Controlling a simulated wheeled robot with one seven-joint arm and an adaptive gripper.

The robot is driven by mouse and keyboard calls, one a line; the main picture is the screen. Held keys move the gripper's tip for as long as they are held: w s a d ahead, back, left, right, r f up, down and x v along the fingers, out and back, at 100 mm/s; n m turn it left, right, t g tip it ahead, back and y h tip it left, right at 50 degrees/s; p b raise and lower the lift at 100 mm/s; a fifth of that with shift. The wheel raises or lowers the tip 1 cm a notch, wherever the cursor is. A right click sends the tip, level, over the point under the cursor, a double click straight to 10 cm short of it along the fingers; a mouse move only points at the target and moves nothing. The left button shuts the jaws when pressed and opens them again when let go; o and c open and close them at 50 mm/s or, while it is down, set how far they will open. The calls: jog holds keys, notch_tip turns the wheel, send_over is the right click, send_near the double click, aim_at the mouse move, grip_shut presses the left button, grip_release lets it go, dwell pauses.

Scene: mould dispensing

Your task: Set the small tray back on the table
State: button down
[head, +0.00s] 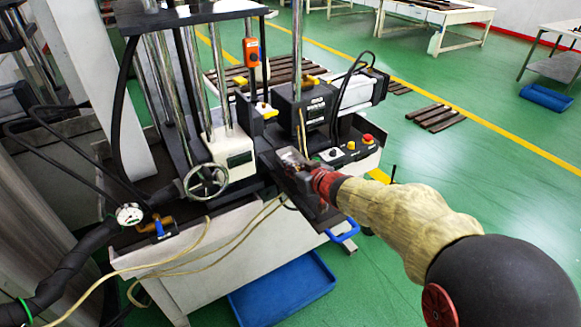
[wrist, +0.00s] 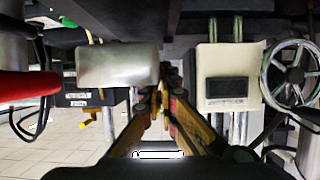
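My gripper (head: 300,168) reaches in from the right to the front of the machine, over a dark ledge (head: 322,215). In the wrist view its two fingers (wrist: 163,92) come together at the tips, and I make out nothing held between them. A small pale, shiny piece (head: 291,157) shows by the fingertips in the head view. A silver-grey block (wrist: 117,65) appears just left of the fingertips in the wrist view; I cannot tell whether it touches them or is the small tray. I cannot pick out the small tray with certainty.
The machine has a white box (head: 231,150), a handwheel (head: 206,182) and a control panel (head: 350,150) close around my gripper. Hoses hang at the left. A blue bin (head: 283,290) lies on the floor below. Tables (head: 440,14) stand at the back; green floor is open at right.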

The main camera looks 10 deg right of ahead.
jog(key=shift+f+b, duration=1.05)
jog(key=shift+f, duration=0.7)
jog(key=shift+s+f, duration=0.15)
jog(key=shift+f, duration=0.1)
jog(key=c, duration=2.6)
grip_release()
jog(key=o, duration=0.6)
jog(key=shift+o, duration=0.2)
jog(key=shift+s+d, duration=0.1)
jog(key=v, duration=1.1)
jog(key=shift+s+r, duration=0.2)
jog(key=shift+s, duration=0.2)
